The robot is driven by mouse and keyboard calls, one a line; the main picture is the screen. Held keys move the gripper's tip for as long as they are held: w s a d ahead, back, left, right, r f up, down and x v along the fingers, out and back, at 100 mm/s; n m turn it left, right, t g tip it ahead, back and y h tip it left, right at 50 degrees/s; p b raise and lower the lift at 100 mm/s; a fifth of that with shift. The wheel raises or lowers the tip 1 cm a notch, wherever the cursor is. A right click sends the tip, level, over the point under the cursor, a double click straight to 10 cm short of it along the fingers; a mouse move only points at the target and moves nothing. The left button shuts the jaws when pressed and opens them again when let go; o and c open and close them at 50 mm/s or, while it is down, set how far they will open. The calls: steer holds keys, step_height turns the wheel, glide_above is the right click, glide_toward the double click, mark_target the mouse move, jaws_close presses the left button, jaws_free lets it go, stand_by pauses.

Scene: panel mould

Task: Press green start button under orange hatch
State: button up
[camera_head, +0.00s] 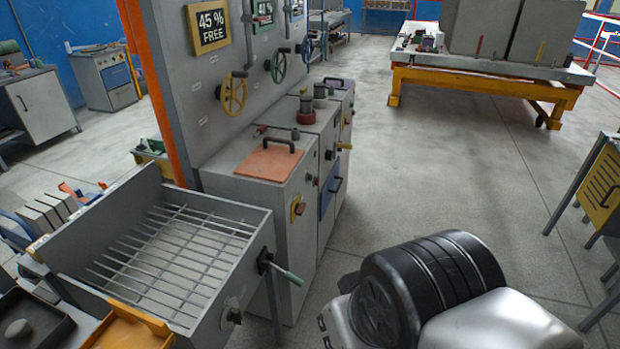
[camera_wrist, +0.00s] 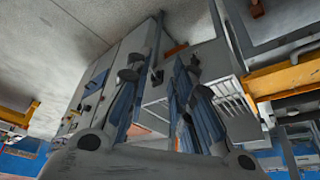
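The orange hatch (camera_head: 268,160) lies closed and flat on top of the nearest grey cabinet (camera_head: 260,190) in the head view. A dark handle (camera_head: 279,144) is on it. The green start button does not show; whatever is under the hatch is hidden. My gripper (camera_wrist: 158,75) shows only in the wrist view. Its two blue-padded fingers stand apart with nothing seen between them. It is clear of the cabinets, which appear tilted beyond the fingers. I cannot surely pick out the hatch in the wrist view.
A grey tray with a metal grid (camera_head: 180,255) stands left of the hatch cabinet, with a lever (camera_head: 283,270) sticking out. A tall panel with a yellow handwheel (camera_head: 233,95) rises behind the hatch. A yellow-framed table (camera_head: 480,82) stands farther back.

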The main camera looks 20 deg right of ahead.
jaws_close()
stand_by(1.2)
